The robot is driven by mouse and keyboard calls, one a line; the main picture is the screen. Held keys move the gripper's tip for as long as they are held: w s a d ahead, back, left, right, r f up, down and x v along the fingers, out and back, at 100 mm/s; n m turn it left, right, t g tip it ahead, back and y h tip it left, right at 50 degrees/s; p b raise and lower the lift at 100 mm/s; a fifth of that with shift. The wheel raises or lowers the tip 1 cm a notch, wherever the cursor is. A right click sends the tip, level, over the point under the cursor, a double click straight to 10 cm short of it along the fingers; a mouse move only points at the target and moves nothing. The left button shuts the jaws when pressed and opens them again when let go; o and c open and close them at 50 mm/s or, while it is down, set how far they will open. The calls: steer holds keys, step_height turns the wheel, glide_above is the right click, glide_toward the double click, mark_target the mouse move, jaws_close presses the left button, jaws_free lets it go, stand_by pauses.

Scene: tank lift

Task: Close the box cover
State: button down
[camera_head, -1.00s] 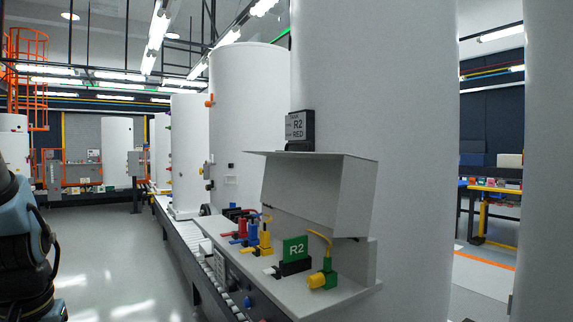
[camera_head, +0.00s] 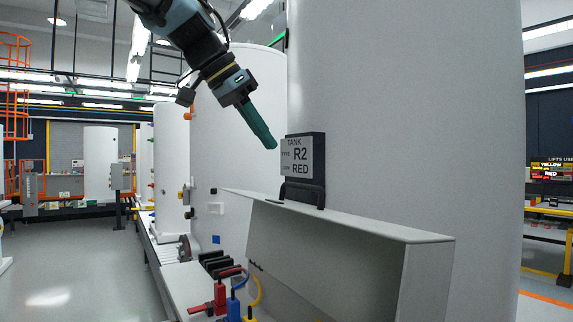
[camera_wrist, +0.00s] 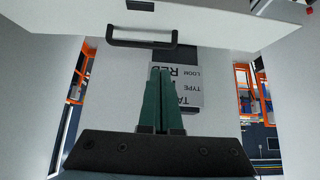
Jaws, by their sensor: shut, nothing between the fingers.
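The box cover (camera_head: 340,217) is a light grey lid standing raised above the open box in the head view. A black handle (camera_head: 302,193) sits on its upper face. In the wrist view the cover (camera_wrist: 220,28) spans the top, with its handle (camera_wrist: 142,40) beyond my fingertips. My gripper (camera_head: 272,144) is shut and empty, its green fingers pointing down and right, above and left of the handle and apart from it. The closed fingers (camera_wrist: 159,72) also show in the wrist view. The box's lower front is out of the head view.
A sign reading TANK R2 RED (camera_head: 302,157) stands right behind the handle, close to my fingers. A large white tank (camera_head: 420,110) rises behind the box. Red, blue and yellow connectors (camera_head: 234,300) stand at the lower left. The floor at left (camera_head: 60,270) is clear.

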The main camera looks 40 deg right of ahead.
steer(key=p+x, duration=0.3)
steer(key=x, duration=0.5)
steer(key=shift+d, duration=0.25)
steer(key=shift+d+f, duration=0.4)
steer(key=shift+f, duration=0.25)
steer(key=shift+s+f, duration=0.1)
